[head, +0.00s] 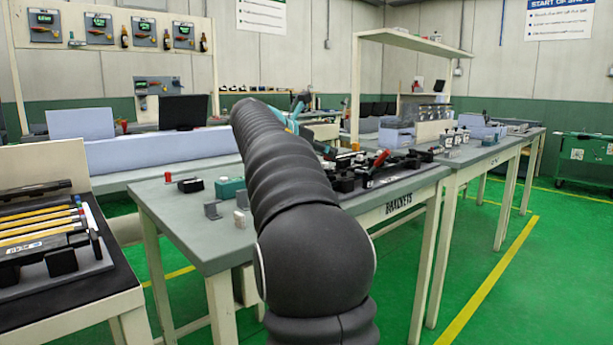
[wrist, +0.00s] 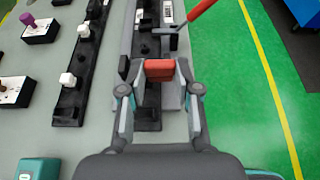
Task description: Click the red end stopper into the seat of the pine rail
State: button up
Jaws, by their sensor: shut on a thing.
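In the wrist view, my gripper (wrist: 160,82) is shut on the red end stopper (wrist: 159,68). The stopper is a small red block held level between the two fingertips. Below and beyond it runs a long dark rail fixture (wrist: 149,118) with black blocks and white labels. The stopper appears over this fixture; I cannot tell whether it touches it. No label I can read marks the pine rail, and the seat is not clearly visible. In the head view, my arm hides the stopper and most of the gripper.
A red-handled lever (wrist: 203,8) rises just beyond the stopper at the right; it also shows in the head view (head: 382,158). Another black rail (wrist: 75,85) with white knobs lies to the left. A teal block (wrist: 38,170) sits at lower left. Green floor is right of the bench (head: 180,225).

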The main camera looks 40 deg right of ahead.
jog(key=w+a+f, duration=0.2)
jog(key=shift+w+a+f, duration=0.2)
jog(key=shift+w+a, duration=0.1)
jog(key=shift+w, duration=0.1)
jog(key=shift+f, duration=2.1)
